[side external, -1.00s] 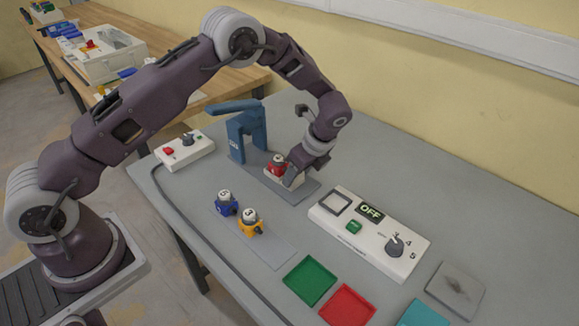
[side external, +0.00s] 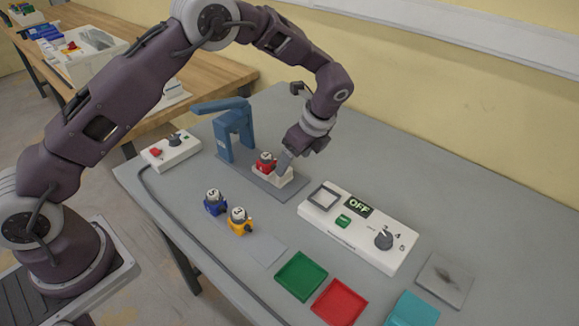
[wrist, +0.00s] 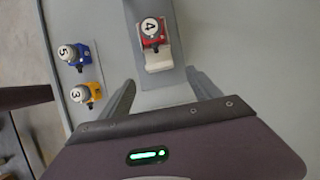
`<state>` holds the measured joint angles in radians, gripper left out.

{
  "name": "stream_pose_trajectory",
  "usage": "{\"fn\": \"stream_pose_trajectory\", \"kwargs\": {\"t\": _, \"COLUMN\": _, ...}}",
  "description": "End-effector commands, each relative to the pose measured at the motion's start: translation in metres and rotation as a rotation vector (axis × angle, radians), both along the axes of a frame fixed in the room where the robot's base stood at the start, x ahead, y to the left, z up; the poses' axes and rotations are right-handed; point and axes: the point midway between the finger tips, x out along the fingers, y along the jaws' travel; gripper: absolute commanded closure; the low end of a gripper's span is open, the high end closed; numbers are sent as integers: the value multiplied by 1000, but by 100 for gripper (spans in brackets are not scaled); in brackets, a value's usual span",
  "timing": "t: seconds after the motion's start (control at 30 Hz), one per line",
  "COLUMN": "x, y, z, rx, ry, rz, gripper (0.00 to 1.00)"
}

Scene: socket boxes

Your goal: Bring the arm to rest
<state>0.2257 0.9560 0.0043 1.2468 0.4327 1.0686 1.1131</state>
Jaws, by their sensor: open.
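My gripper (wrist: 162,88) is open and empty, its two fingers spread apart in the wrist view. In the side external view my gripper (side external: 285,165) is close to the red block (side external: 266,162), which sits in a white holder (side external: 273,178) on the grey base plate of the blue press. In the wrist view the red block (wrist: 151,33), marked 4 on its white top, lies ahead of the fingertips and is not between them.
A blue block (side external: 215,202) and a yellow block (side external: 239,221) stand left of the plate. The blue press (side external: 234,130) rises behind. A white control box (side external: 358,228) reads OFF. Green (side external: 301,276), red (side external: 340,302) and teal (side external: 412,310) squares lie in front.

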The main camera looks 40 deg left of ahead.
Motion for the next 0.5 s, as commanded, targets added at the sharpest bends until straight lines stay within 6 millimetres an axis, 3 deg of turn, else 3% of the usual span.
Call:
{"fn": "stream_pose_trajectory", "kwargs": {"t": 0.1, "x": 0, "y": -4, "z": 9, "rx": 0, "ry": 0, "rz": 0, "gripper": 27}}
{"fn": "stream_pose_trajectory", "kwargs": {"t": 0.37, "x": 0, "y": -4, "z": 11, "rx": 0, "ry": -1, "rz": 2, "gripper": 27}}
{"fn": "stream_pose_trajectory", "kwargs": {"t": 0.43, "x": -3, "y": -3, "z": 24, "rx": -12, "ry": -22, "rz": 31, "gripper": 27}}
{"fn": "stream_pose_trajectory", "kwargs": {"t": 0.5, "x": -13, "y": 1, "z": 59, "rx": -45, "ry": -80, "rz": 118, "gripper": 27}}
